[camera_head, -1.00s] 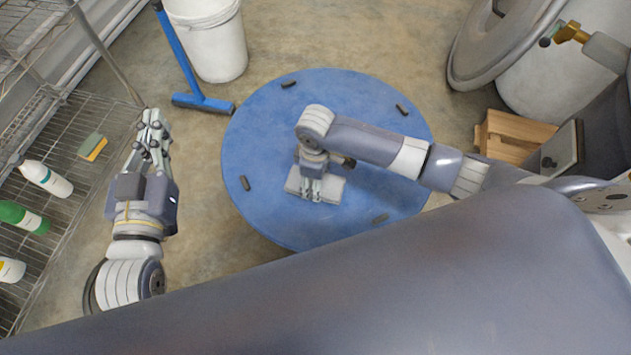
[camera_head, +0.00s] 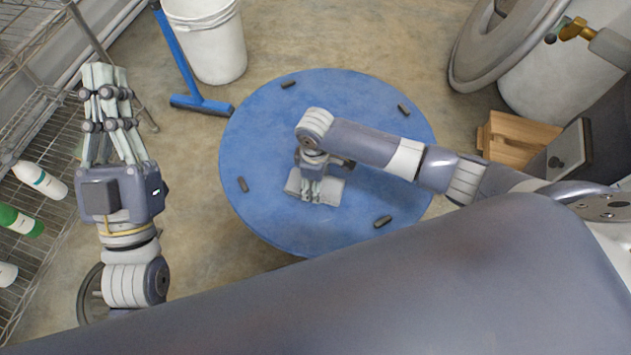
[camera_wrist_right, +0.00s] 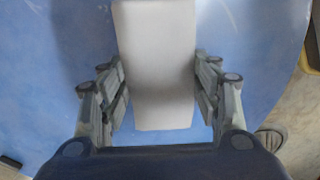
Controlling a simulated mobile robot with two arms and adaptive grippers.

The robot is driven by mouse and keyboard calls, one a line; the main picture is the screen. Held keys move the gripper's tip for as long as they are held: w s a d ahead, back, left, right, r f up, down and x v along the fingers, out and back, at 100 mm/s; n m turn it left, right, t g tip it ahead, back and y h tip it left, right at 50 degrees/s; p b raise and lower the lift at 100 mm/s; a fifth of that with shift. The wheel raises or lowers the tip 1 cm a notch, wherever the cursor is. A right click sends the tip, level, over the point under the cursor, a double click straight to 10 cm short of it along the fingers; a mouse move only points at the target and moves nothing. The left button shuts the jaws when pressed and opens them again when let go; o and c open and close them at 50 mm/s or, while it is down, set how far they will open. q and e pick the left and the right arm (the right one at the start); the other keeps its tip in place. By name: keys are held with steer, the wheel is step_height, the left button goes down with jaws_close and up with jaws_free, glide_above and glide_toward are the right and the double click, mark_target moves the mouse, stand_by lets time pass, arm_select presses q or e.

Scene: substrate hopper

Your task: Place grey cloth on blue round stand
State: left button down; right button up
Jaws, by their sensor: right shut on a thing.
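The grey cloth (camera_head: 330,190) is a pale, folded block low over or on the blue round stand (camera_head: 260,130); I cannot tell whether it touches the top. My right gripper (camera_head: 318,198) is above the stand's middle, pointing down, shut on the cloth. In the right wrist view the cloth (camera_wrist_right: 157,65) lies between the two fingers of the right gripper (camera_wrist_right: 160,95), over the blue surface. My left gripper (camera_head: 108,78) is at the left, in front of the wire shelf, away from the stand. No object shows in it, and its finger gap is unclear.
Several small dark pieces lie around the stand's top. A blue-handled squeegee (camera_head: 200,104) and a white bucket (camera_head: 212,45) stand behind it. Bottles (camera_head: 40,180) sit on the wire shelf (camera_head: 45,130) at left. A wooden box (camera_head: 515,138) is at right.

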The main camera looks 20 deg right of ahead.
steer(key=shift+f, duration=0.1)
steer(key=o, duration=1.1)
steer(key=shift+c, duration=0.2)
